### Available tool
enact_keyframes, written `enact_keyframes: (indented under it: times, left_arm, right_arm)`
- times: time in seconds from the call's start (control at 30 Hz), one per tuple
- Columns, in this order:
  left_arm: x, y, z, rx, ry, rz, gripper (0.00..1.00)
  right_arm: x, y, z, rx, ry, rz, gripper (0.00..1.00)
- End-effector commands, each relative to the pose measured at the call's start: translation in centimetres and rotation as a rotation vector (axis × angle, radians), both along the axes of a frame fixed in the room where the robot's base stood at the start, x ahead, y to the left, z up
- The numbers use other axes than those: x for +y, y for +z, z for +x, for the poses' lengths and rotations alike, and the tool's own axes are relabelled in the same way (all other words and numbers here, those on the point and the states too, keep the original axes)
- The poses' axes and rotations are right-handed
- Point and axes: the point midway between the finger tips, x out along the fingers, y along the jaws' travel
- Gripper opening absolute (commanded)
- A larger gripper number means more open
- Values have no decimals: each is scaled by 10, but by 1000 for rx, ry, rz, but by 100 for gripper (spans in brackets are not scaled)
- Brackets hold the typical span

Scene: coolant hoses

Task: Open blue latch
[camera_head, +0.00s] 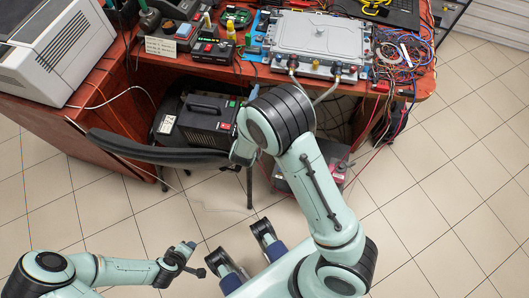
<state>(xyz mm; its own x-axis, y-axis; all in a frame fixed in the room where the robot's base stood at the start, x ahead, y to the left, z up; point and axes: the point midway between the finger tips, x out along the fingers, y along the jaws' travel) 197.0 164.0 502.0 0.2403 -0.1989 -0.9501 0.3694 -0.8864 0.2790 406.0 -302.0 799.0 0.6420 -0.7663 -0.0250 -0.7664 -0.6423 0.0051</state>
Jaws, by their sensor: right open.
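A grey metal cover plate (320,36) lies on a blue fixture (257,44) at the back of the red table. Two hose fittings, a left one (293,62) and a right one (337,70), are at its front edge. Small blue parts show around the fixture; I cannot tell which is the blue latch or how it stands. My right gripper (252,93) is mostly hidden behind my bent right arm, in front of the table edge, apart from the fixture in the picture. My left gripper (183,257) is low, over the floor at lower left, well away from the table.
A red table (150,83) carries a white box-shaped device (55,45), small instruments and tangled wires (403,50). A black chair (160,150) and a black power unit (208,120) stand in front of and under it. The tiled floor (450,180) at right is clear.

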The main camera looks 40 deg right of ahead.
Motion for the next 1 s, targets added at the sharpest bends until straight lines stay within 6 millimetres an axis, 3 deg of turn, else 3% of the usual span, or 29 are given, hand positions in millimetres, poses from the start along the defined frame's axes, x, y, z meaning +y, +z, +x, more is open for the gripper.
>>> enact_keyframes:
  times: [0.03,0.47,1.0]
  left_arm:
    - [0,-3,0,1,0,1,43]
    - [0,-12,-2,5,0,0,43]
    - [0,-24,-3,8,1,1,43]
  right_arm:
    - [-4,-13,-1,26,8,12,47]
    - [6,-99,-9,218,140,158,47]
    - [30,-199,-45,458,273,368,47]
